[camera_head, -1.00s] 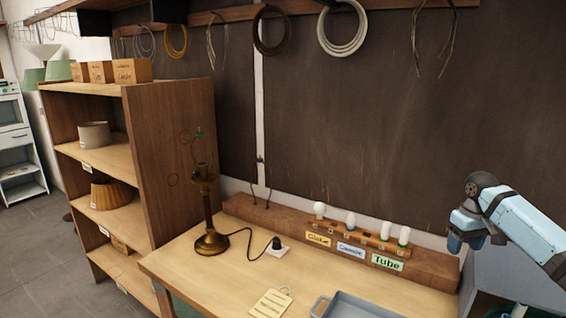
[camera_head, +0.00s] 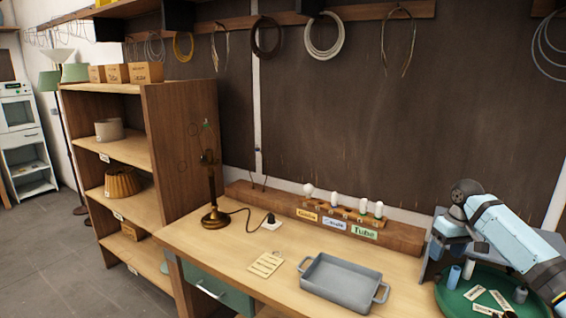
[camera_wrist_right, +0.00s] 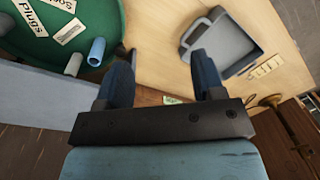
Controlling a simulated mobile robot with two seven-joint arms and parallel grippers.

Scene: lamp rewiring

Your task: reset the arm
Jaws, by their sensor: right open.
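My right arm comes in from the right in the head view, and its gripper (camera_head: 455,248) hangs above the right end of the wooden bench (camera_head: 225,250). In the right wrist view the two fingers of this gripper (camera_wrist_right: 165,75) are spread apart with nothing between them. The brass lamp (camera_head: 213,215) stands upright on the left part of the bench, without a shade. My left gripper is not in view.
A round green tray (camera_head: 452,298) with labels and small cylinders sits at the right. A bulb rack (camera_head: 345,213) stands at the back. Shelves (camera_head: 165,150) stand at the left.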

